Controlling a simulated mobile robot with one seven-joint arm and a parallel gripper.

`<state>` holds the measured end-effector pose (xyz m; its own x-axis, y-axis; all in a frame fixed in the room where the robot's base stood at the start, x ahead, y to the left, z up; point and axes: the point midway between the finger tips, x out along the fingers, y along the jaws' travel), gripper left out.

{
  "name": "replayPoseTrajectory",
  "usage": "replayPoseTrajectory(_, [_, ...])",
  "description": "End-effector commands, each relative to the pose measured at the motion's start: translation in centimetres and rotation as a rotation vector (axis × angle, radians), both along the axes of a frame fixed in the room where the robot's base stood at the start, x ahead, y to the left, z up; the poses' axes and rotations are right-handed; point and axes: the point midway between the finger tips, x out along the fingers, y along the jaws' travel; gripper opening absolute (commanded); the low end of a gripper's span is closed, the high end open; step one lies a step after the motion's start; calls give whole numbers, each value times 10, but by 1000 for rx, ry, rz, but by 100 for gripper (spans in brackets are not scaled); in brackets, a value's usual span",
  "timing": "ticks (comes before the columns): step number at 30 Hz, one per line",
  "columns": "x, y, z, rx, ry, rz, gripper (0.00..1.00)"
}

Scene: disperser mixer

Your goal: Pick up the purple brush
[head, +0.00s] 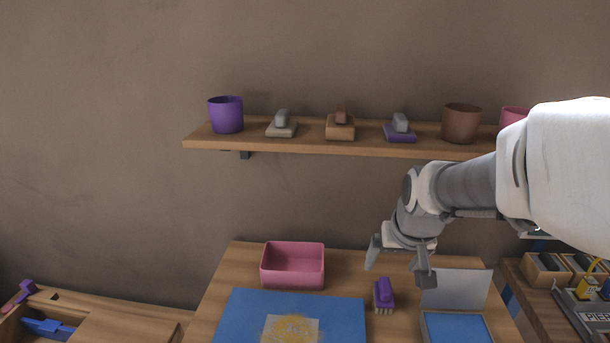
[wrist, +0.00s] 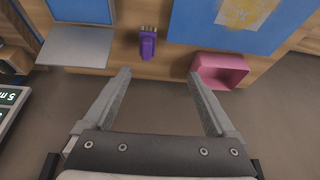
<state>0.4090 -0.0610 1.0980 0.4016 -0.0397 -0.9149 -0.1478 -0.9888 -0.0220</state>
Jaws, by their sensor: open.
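The purple brush (head: 383,295) lies on the wooden table (head: 235,272), between the blue mat and the open box, with pale bristles at its near end. It also shows in the wrist view (wrist: 148,45), beyond the fingertips and roughly centred between them. My gripper (head: 398,268) is open and empty. It hangs above the back part of the table, close to the brush and apart from it. Both fingers (wrist: 158,75) show spread in the wrist view.
A pink bin (head: 292,266) stands left of the brush. A blue mat (head: 250,308) with a yellow-stained sheet lies in front. An open box with a pale lid (head: 456,288) is right of the brush. A wall shelf (head: 300,147) holds pots and several blocks.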

Motion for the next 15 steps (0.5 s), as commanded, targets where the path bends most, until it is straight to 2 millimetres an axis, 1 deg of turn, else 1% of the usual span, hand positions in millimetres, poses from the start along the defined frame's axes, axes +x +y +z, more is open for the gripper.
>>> replayPoseTrajectory(1, [10,-7,-16,-2,14,-12,91])
replayPoseTrajectory(3, [22,-15,-29,-6,19,-26,91])
replayPoseTrajectory(6, [33,-24,-44,-11,24,-41,91])
replayPoseTrajectory(9, [40,-29,-52,-15,27,-49,91])
replayPoseTrajectory(11, [42,-30,-57,-17,27,-52,91])
replayPoseTrajectory(15, [48,-33,-74,-17,30,-53,91])
